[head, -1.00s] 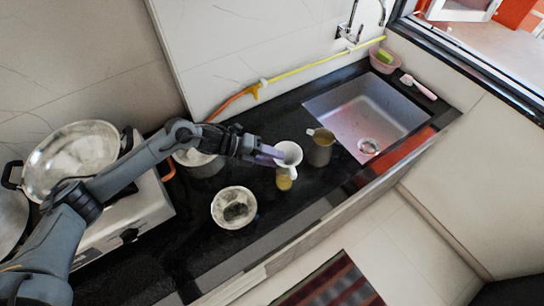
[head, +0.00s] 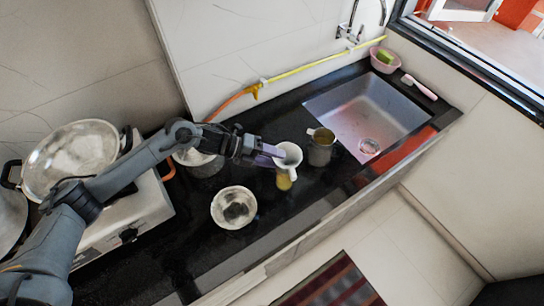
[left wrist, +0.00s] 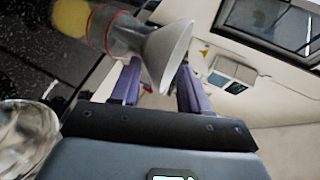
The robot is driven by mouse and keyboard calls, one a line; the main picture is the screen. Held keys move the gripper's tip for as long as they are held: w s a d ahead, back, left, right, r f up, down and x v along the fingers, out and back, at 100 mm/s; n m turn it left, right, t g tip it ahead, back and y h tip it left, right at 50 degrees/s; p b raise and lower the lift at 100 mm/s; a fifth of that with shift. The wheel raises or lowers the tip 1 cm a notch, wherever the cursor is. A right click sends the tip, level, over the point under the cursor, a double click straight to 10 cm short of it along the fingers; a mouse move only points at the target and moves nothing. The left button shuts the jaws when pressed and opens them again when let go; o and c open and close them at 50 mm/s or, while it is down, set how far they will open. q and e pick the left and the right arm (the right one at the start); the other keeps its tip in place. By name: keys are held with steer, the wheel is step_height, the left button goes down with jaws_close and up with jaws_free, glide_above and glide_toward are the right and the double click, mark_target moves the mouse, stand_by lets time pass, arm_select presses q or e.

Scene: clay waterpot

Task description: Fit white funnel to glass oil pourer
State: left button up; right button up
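The white funnel (head: 289,152) stands at the top of the glass oil pourer (head: 284,181), which holds yellow oil and rests on the dark counter. In the left wrist view the funnel (left wrist: 165,55) is in line with the pourer (left wrist: 75,17), its narrow end at the neck near a red ring. How deep it sits is hidden. My left gripper (head: 274,155) is at the funnel's left side. In the wrist view its purple fingers (left wrist: 160,88) are apart, with the funnel's wide mouth in front of the gap. I cannot tell whether they touch it. My right gripper is out of view.
A metal jug (head: 320,150) stands close to the right of the funnel. A metal bowl (head: 234,207) is in front, and a pot (head: 200,166) is behind left. The sink (head: 350,115) lies to the right. The counter's front edge is near the pourer.

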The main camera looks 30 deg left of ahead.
arm_select(q)
steer(key=shift+o, duration=1.3)
steer(key=v, duration=1.1)
